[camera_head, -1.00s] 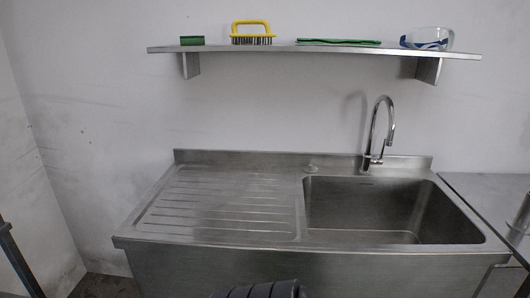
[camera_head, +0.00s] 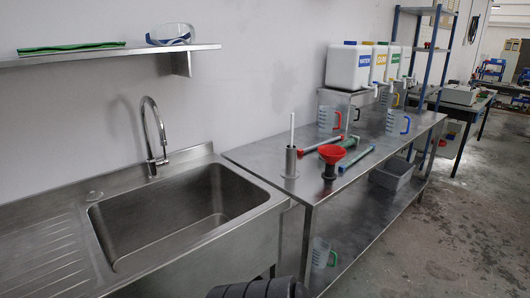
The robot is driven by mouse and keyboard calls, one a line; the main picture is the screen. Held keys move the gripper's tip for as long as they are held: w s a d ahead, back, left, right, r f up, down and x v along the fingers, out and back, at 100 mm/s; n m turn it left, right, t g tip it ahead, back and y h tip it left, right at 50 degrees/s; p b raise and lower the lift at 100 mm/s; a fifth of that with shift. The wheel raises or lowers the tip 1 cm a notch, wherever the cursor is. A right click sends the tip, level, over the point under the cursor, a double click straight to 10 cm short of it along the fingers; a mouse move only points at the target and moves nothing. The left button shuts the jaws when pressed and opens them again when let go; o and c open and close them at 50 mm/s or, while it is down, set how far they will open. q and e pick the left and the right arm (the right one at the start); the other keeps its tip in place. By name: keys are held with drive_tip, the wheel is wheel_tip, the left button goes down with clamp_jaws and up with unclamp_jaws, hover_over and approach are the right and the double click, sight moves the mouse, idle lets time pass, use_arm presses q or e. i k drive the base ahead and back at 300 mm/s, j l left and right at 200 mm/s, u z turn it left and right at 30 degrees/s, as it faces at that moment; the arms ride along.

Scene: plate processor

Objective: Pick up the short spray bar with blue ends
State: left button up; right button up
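Several slim bars lie on the steel table (camera_head: 250,155) to the right of the sink. A grey bar with blue-looking ends (camera_head: 356,159) lies at the table's front edge, right of a red funnel. A grey bar with red ends (camera_head: 321,145) lies behind the funnel. A green bar-like item (camera_head: 347,142) lies close to it. At this distance I cannot tell the exact end colours or compare lengths surely.
A sink (camera_head: 180,215) is at left. The red funnel (camera_head: 332,154) and a steel cylinder with a white rod (camera_head: 291,162) stand near the bars. Measuring jugs (camera_head: 329,118) and white containers (camera_head: 349,66) are behind. A grey bin (camera_head: 392,174) sits on the lower shelf. Open floor (camera_head: 440,230) lies right.

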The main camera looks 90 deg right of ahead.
sight(342, 168)
drive_tip(key=z, duration=3.45)
drive_tip(key=u, duration=1.35)
drive_tip(key=i+l+z, duration=0.1)
drive_tip(key=l, duration=0.35)
drive_tip(key=i+l+z, duration=0.1)
drive_tip(key=l, duration=0.4)
drive_tip(key=i+l+z, duration=0.15)
drive_tip(key=i+l, duration=0.15)
drive_tip(key=i+l+z, duration=0.1)
drive_tip(key=l, duration=0.45)
drive_tip(key=i+l+z, duration=0.1)
drive_tip(key=i+l, duration=0.25)
